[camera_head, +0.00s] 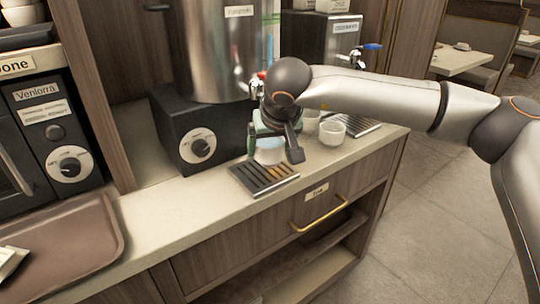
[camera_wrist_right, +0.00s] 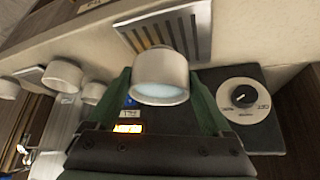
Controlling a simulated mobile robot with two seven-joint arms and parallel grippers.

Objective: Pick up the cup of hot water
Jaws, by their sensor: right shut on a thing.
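A white cup (camera_head: 269,156) with pale bluish liquid in it is between the fingers of my right gripper (camera_head: 273,148). In the right wrist view the cup (camera_wrist_right: 160,78) sits upright between the two green fingers, one on each side of it. My right gripper (camera_wrist_right: 163,98) is shut on this cup. In the head view the gripper partly hides the cup. The cup is by the back edge of the slatted drip tray (camera_head: 254,188); I cannot tell if it is lifted clear. My left gripper is not in view.
More white cups (camera_head: 332,132) stand just right of the gripper, near a second drip tray (camera_head: 362,128). A large metal urn (camera_head: 215,50) on a black base with a dial (camera_head: 199,146) stands behind. A brown tray (camera_head: 60,235) is at left. The front counter strip is clear.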

